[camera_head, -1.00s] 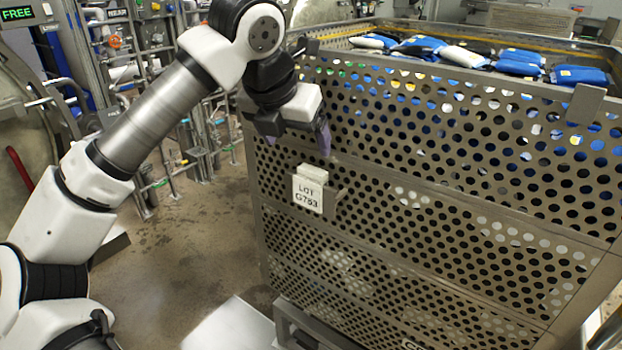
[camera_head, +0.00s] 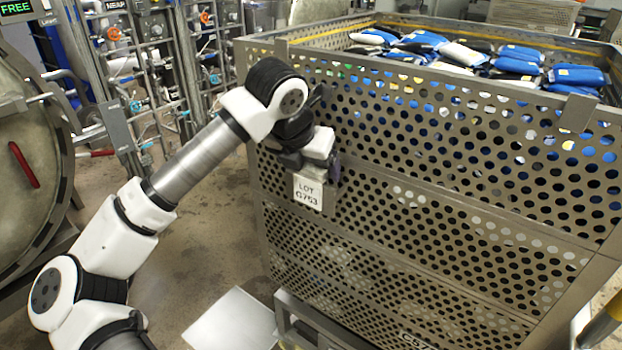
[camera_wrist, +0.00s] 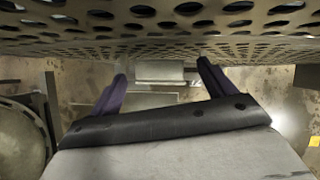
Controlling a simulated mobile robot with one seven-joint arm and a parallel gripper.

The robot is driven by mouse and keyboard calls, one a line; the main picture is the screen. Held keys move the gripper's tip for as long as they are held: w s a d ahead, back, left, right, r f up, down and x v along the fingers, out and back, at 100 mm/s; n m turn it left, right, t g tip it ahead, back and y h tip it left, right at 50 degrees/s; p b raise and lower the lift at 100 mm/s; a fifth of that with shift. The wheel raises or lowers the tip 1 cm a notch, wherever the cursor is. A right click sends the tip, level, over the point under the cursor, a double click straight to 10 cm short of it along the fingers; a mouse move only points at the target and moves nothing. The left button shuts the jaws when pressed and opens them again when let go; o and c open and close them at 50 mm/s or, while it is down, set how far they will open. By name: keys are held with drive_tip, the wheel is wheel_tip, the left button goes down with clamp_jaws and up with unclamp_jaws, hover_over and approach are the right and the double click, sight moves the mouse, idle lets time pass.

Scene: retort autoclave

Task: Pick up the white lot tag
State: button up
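The white lot tag (camera_head: 308,192), marked "LOT G753", hangs upright on the near side of the perforated metal basket (camera_head: 400,205). My gripper (camera_head: 315,168) is at the tag's upper part, close to the basket wall, and hides part of its top. In the wrist view, my gripper (camera_wrist: 163,76) has its two purple fingers spread wide apart. The pale top of the tag (camera_wrist: 160,72) shows between them, with gaps on both sides. The fingers do not appear to touch it.
Blue and white pouches (camera_head: 470,52) fill the top of the basket. The perforated wall runs close beside my gripper. A round metal door (camera_head: 35,170) stands at the left, with pipework (camera_head: 150,75) behind. Floor is open between door and basket.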

drive_tip(key=c, duration=1)
drive_tip(key=shift+r+b, duration=0.15)
drive_tip(key=shift+b, duration=0.15)
